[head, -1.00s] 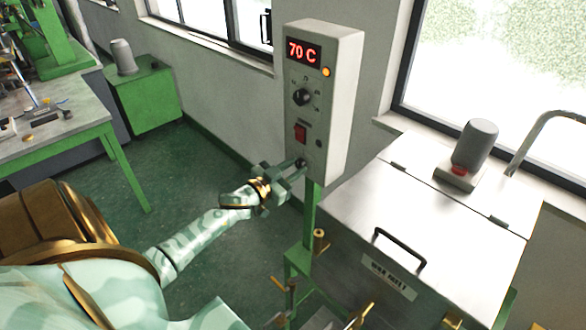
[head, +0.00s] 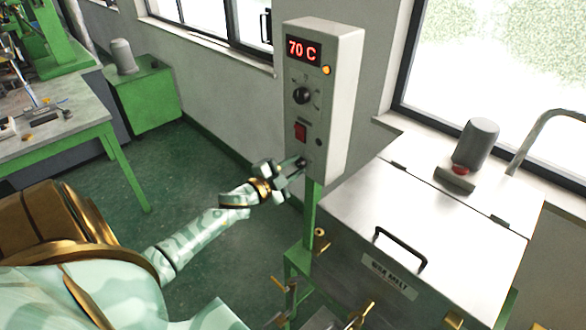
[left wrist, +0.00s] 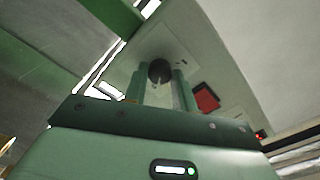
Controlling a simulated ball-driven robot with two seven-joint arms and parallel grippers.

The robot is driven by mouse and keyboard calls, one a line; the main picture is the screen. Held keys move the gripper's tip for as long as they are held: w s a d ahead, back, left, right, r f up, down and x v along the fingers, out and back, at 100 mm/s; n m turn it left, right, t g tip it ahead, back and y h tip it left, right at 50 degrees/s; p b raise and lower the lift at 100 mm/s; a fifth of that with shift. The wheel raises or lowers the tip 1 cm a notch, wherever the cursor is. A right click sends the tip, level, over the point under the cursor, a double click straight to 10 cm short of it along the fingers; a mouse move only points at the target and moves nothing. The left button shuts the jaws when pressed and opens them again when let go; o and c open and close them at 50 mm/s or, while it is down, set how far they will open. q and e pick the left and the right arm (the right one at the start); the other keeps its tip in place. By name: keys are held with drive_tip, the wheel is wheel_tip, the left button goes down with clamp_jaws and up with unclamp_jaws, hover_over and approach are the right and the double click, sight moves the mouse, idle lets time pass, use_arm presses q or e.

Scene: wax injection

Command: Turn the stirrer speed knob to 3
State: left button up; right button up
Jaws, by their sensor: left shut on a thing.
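The control box (head: 341,95) stands on a green post and shows a red 70 C display. The lower black knob (head: 302,161), under the red rocker switch (head: 300,131), is partly hidden by my left gripper (head: 294,173). In the left wrist view this knob (left wrist: 160,70) sits between the two green fingertips of my left gripper (left wrist: 161,80), which is shut on it. The number it points to cannot be read. Another round black knob (head: 302,96) is above the switch, clear of my gripper. My right gripper is not in view.
A steel wax tank (head: 450,215) with a black lid handle stands right of the post. A grey cylinder with a red part (head: 476,146) is on its top. Brass valves (head: 362,314) are low in front. A workbench (head: 75,130) is at left, with open floor between.

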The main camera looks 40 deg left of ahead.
use_arm(q)
drive_tip(key=shift+f+m, duration=0.1)
drive_tip(key=shift+m, duration=1)
drive_tip(key=o, duration=1)
drive_tip(key=s, duration=0.5)
drive_tip(key=s+a+b, duration=0.1)
drive_tip(key=s, duration=1)
drive_tip(key=shift+s+a, duration=0.2)
